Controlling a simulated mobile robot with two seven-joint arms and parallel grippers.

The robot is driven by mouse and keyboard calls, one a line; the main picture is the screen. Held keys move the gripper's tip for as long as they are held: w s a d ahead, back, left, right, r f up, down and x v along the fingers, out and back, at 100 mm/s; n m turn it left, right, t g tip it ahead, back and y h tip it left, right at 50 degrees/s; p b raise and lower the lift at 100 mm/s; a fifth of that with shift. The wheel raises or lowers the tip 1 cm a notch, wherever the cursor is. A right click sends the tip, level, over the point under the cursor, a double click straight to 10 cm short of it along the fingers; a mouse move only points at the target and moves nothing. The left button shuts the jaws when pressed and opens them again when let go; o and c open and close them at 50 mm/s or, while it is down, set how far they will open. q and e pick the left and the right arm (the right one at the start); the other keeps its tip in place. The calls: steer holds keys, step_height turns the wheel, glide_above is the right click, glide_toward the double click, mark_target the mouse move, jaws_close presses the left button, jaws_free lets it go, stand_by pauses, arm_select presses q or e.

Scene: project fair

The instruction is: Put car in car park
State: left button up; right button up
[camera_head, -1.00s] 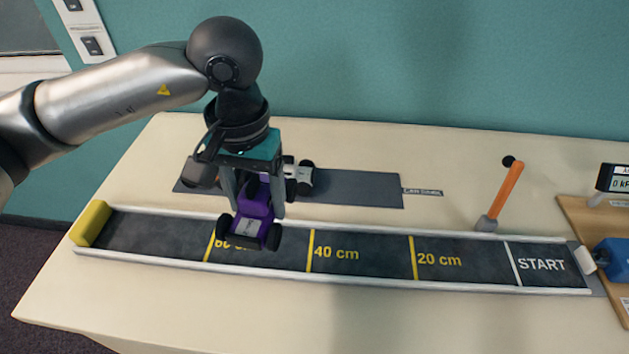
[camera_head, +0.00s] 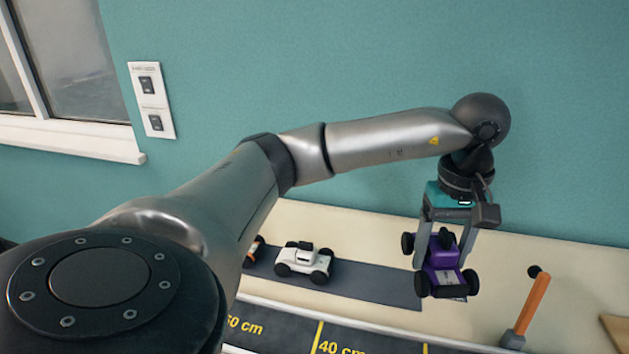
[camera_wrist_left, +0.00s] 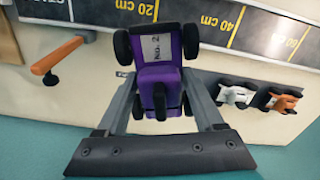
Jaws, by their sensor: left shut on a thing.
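My left gripper (camera_head: 445,240) is shut on a purple toy car (camera_head: 441,262) with dark wheels. It holds the car over the right end of the dark grey car park strip (camera_head: 375,283). In the left wrist view the purple car (camera_wrist_left: 160,62) sits between the two fingers, with a "No. 2" label on it. A white toy car (camera_head: 304,261) stands on the strip to the left. An orange toy car (camera_head: 253,252) is farther left, mostly hidden behind my arm. The height of the purple car above the table is hard to tell. My right gripper is not in view.
The track with centimetre marks (camera_head: 280,327) runs along the front of the strip. An orange-handled lever (camera_head: 529,308) stands on the table to the right of the purple car. A teal wall (camera_head: 330,60) rises behind the table.

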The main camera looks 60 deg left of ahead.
arm_select(q)
steer(key=w+a+n, duration=0.1)
steer(key=n, duration=0.1)
steer(key=w+a+r+n, duration=0.1)
steer(key=a+n, duration=0.1)
steer(key=w+a+n, duration=0.1)
steer(key=a+n, duration=0.1)
steer(key=shift+a+r, duration=0.1)
steer(key=shift+r, duration=0.1)
steer(key=w+a+r+n, duration=0.1)
steer(key=a+n, duration=0.6)
steer(key=n, duration=0.2)
step_height(320, 180, down, 20)
steer(key=b, duration=0.3)
steer(key=shift+w+a+r, duration=0.1)
steer(key=shift+a+r, duration=0.05)
